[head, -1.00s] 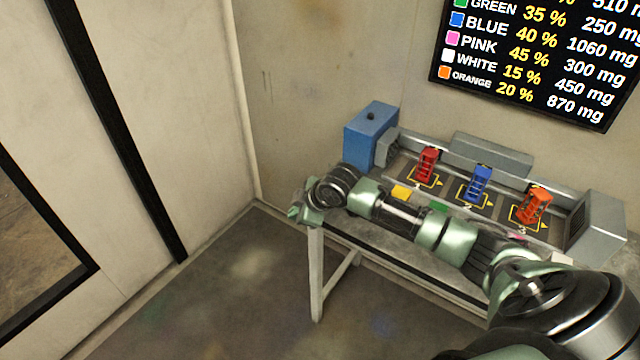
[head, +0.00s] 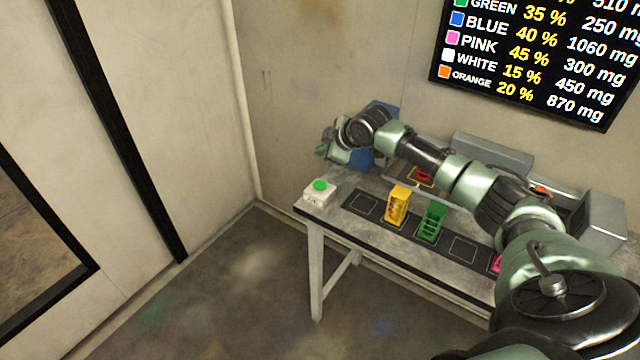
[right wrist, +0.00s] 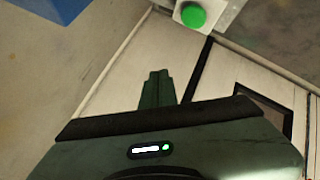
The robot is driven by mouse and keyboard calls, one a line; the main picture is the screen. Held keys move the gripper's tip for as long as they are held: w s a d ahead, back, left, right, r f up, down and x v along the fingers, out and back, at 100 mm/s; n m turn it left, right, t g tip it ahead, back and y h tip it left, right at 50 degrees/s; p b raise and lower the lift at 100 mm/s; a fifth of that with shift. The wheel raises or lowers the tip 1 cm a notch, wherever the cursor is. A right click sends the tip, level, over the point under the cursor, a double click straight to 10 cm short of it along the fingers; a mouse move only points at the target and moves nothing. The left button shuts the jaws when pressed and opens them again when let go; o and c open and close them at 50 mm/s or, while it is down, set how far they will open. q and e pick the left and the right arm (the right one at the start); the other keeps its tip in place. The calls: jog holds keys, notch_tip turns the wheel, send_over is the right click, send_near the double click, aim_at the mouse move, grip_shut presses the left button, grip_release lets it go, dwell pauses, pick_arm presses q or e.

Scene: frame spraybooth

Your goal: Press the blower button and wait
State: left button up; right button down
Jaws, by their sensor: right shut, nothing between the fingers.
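A round green button (head: 320,185) sits on a small white box (head: 319,196) at the left front corner of the table. The button also shows at the top of the right wrist view (right wrist: 193,16). My right gripper (head: 324,150) is above and behind the button in the head view, apart from it. In the right wrist view its fingers (right wrist: 157,88) are shut together with nothing between them. My left gripper is in neither view.
Yellow (head: 397,205) and green (head: 433,222) frames stand along the table's front strip. My right arm partly hides a blue box (head: 385,112) and covers most of the back row. A wall display (head: 540,60) hangs above. The floor at left is clear.

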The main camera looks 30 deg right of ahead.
jog(key=b, duration=0.7)
send_over(322, 186)
notch_tip(322, 186, down, 7)
jog(key=shift+w+d+r, duration=0.1)
jog(key=shift+r, duration=0.05)
jog(key=shift+f, duration=1.05)
jog(key=shift+f, duration=0.1)
dwell(0.5)
jog(key=shift+f, duration=0.3)
jog(key=shift+f+b, duration=0.35)
jog(key=shift+f, duration=0.3)
dwell(0.9)
jog(key=shift+r, duration=0.15)
jog(key=shift+r+p, duration=0.85)
jog(key=shift+p, duration=0.1)
